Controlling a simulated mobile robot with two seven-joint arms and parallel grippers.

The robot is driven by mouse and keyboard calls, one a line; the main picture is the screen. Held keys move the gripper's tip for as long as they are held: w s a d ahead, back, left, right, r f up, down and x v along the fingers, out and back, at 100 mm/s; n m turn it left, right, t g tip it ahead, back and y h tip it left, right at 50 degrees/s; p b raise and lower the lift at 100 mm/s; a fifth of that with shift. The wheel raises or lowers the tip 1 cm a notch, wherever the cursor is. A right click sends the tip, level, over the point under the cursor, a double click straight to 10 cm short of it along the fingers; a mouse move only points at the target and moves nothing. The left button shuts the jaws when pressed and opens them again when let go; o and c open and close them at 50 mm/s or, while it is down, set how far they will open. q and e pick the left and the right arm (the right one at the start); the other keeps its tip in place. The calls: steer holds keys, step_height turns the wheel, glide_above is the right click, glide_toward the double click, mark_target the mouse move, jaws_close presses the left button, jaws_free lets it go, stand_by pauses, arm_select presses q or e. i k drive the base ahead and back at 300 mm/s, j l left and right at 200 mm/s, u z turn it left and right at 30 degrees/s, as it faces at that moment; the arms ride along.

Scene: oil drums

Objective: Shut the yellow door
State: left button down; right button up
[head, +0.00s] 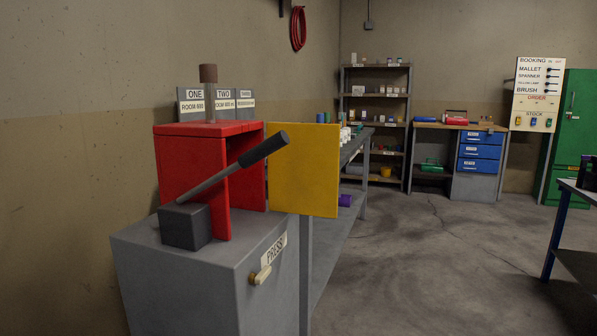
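The yellow door (303,170) is a flat square panel. It stands open, swung out to the right of a red box-like press frame (192,165). The frame sits on a grey cabinet (200,275) labelled "PRESS". The side of the frame next to the door shows an opening, and its inside is mostly hidden. A lever with a black handle (263,149) rises from a dark block (185,226) and slants up to the right, in front of the frame. Neither of my grippers shows in the head view.
Shelving (377,105), blue drawers (480,152) and a green cabinet (572,140) stand at the back. A table (575,190) is at the right edge. The middle floor is clear.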

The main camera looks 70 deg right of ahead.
mark_target(303, 175)
steer(key=k+l, duration=0.15)
steer(key=l, duration=0.15)
steer(key=k+l, duration=0.15)
steer(key=l, duration=0.15)
steer(key=k+l+u, duration=0.1)
steer(key=l, duration=0.35)
steer(key=k+l+u, duration=0.1)
steer(key=l, duration=0.35)
steer(key=l+u, duration=0.1)
steer(key=l, duration=0.55)
steer(key=l+u, duration=0.1)
steer(key=l, duration=0.6)
steer(key=k+l+u, duration=0.1)
steer(key=l, duration=0.55)
steer(key=k+l+u, duration=0.1)
steer(key=l, duration=0.55)
steer(key=i+l, duration=0.1)
steer(key=l, duration=0.5)
steer(key=k+l+u, duration=0.15)
steer(key=k+j, duration=0.05)
steer(key=k, duration=0.05)
